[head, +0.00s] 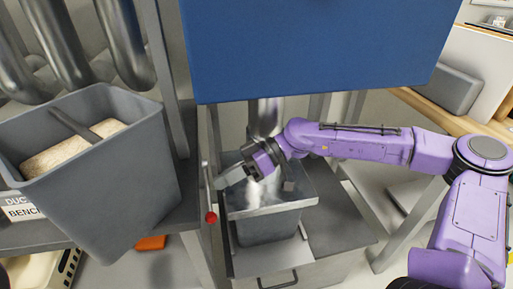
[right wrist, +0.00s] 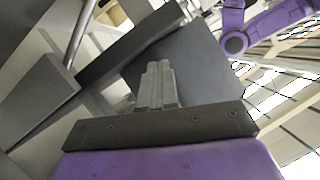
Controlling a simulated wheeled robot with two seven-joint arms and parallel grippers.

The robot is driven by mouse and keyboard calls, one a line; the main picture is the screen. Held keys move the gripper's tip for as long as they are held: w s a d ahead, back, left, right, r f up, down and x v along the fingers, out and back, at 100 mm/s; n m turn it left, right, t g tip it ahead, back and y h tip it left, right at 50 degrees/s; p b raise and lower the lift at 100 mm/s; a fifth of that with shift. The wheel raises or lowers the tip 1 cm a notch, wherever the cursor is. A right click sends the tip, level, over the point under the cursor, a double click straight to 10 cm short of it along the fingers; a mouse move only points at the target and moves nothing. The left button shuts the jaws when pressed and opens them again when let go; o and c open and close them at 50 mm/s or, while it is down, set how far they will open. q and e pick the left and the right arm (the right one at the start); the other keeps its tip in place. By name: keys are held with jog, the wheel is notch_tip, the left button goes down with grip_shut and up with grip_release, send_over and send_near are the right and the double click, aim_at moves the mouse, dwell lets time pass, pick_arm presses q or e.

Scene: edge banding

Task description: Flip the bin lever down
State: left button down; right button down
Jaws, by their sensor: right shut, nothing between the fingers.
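A lever with a red ball knob (head: 211,218) stands at the left side of the grey bin (head: 268,228) under the metal duct. The knob is at the lower end of its thin bar in the head view. My right gripper (head: 226,178) is shut and empty, over the bin's left rim and just right of the lever's upper part. I cannot tell whether it touches the lever. In the right wrist view its fingers (right wrist: 158,85) are together, and the knob does not show there. My left gripper is not in view.
A blue panel (head: 310,50) hangs above the bin, with a metal duct (head: 265,117) below it. A second grey bin (head: 105,190) stands left. A drawer handle (head: 278,279) is in front. Posts flank the lever closely.

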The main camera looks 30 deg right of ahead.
jog(key=s+v, duration=0.1)
jog(key=v, duration=0.9)
jog(key=shift+s+a+r, duration=0.25)
jog(key=shift+s, duration=0.15)
